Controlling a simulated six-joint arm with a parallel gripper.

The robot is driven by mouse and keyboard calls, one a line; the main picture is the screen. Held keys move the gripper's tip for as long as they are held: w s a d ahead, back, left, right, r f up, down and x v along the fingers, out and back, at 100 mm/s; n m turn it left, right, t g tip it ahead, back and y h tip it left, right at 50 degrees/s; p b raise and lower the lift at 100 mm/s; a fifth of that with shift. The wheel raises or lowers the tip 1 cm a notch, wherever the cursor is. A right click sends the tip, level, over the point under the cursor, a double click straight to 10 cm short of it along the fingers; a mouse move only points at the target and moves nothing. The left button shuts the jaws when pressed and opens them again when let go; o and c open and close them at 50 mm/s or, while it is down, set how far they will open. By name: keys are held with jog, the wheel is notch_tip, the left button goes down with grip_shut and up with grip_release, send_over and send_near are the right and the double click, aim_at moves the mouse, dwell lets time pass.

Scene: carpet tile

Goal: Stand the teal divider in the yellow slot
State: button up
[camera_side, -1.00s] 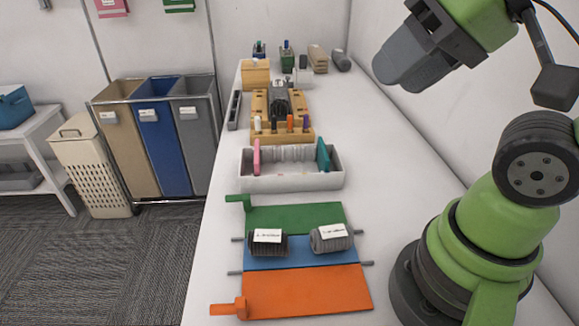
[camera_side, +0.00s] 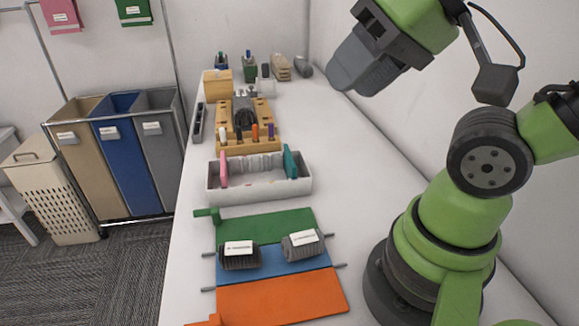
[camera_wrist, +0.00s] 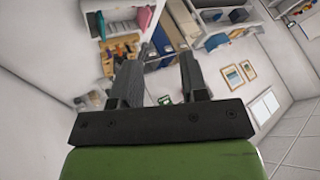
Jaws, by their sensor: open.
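The teal divider (camera_side: 290,162) stands upright at the right end of a white open tray (camera_side: 262,192) on the long table. A pink divider (camera_side: 223,168) stands near the tray's left end. Pale ridges line the tray's back wall between them. I cannot make out a yellow slot at this size. My gripper (camera_side: 348,80) is high above the table, up and to the right of the tray, and touches nothing. In the wrist view its two fingers (camera_wrist: 162,80) are apart with nothing between them.
In front of the tray lie a green panel (camera_side: 265,222), a blue panel (camera_side: 275,262) and an orange panel (camera_side: 280,295), with two dark labelled rolls on the blue one. Behind the tray stands a wooden holder (camera_side: 240,140) with pens. The table right of the tray is clear.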

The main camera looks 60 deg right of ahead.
jog(key=m+g+h, duration=0.2)
jog(key=m+g, duration=0.3)
jog(key=g, duration=0.2)
send_over(290, 155)
jog(key=a, duration=0.1)
notch_tip(290, 155, down, 16)
jog(key=f, duration=0.7)
jog(key=shift+s+d+f, duration=0.1)
jog(key=shift+d, duration=0.25)
notch_tip(290, 155, down, 6)
jog(key=shift+d+r, duration=0.15)
jog(key=shift+r, duration=0.05)
jog(key=shift+c, duration=0.4)
grip_shut()
